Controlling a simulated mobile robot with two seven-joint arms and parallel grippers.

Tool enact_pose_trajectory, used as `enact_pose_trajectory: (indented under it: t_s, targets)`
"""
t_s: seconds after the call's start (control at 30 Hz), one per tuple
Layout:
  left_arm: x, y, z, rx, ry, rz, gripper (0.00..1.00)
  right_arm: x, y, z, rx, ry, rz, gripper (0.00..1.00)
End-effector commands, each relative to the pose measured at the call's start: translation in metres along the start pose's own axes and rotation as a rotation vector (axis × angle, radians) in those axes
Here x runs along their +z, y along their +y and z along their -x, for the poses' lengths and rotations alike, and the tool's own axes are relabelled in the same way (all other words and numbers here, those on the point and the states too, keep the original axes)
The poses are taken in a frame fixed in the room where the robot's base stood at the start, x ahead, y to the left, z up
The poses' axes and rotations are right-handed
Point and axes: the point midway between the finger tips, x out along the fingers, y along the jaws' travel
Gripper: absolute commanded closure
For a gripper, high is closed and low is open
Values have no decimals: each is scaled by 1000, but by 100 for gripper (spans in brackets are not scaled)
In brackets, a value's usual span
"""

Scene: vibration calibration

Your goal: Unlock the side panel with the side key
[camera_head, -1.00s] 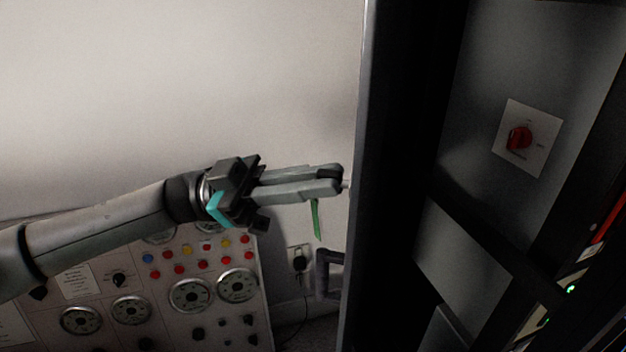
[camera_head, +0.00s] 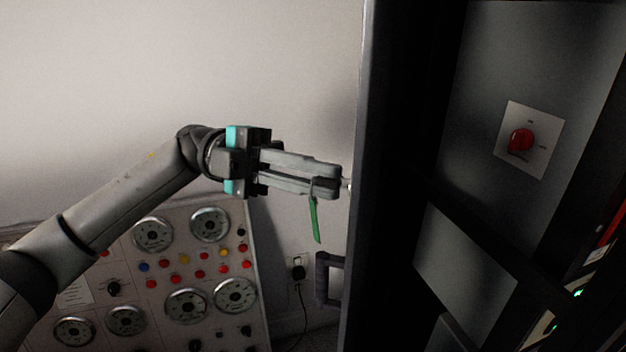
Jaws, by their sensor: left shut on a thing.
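My left gripper (camera_head: 338,182) reaches in from the left, level with the edge of the dark cabinet. It is shut on the side key (camera_head: 345,185), of which only a small light metal bit shows between the fingertips and the cabinet side. A green tag (camera_head: 315,220) hangs below the fingers. The side panel (camera_head: 359,250) is seen nearly edge-on, so its lock is hidden. I cannot tell how deep the key sits in it. My right gripper is not in view.
A dark handle (camera_head: 324,278) sticks out from the cabinet side below the gripper. A control panel (camera_head: 170,270) with gauges and coloured buttons stands at lower left. A red rotary switch (camera_head: 521,140) is inside the cabinet. The pale wall (camera_head: 180,70) behind is bare.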

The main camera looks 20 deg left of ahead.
Motion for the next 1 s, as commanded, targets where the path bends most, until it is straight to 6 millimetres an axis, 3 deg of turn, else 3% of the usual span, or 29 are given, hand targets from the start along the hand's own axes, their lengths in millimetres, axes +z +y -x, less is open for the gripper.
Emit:
enact_pose_trajectory:
  t_s: [0.4,0.73,1.0]
  targets:
    - [0,0,0,107,2,-255,100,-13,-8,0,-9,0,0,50]
    - [0,-1,0,136,2,-326,100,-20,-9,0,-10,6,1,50]
    - [0,-1,0,139,1,-334,100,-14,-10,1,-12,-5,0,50]
